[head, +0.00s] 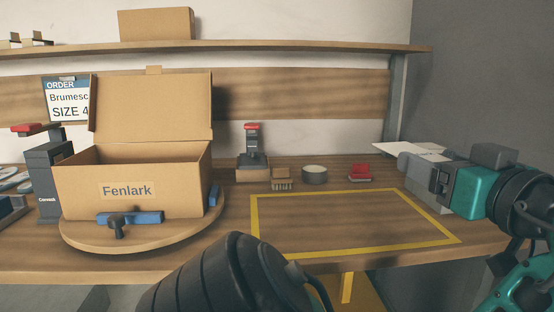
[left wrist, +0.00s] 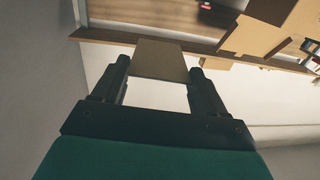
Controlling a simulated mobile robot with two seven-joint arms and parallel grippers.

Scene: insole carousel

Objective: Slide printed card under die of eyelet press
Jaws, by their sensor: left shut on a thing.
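My left gripper (head: 408,166) is at the right of the head view, pointing left over the bench's right end. It is shut on a pale flat card (head: 392,149). In the left wrist view the card (left wrist: 162,58) shows as a tan plate between the two fingers (left wrist: 160,76). Its print is not readable. A black press-like device with a red top (head: 253,146) stands on a block at the back middle. A taller dark device with a red lever (head: 48,175) stands at the far left. I cannot tell which is the eyelet press. The card is apart from both.
A brush (head: 282,179), a round tin (head: 314,175) and a red-topped item (head: 360,173) line the back. The yellow-taped area (head: 345,222) is clear. A shelf (head: 270,47) runs above.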

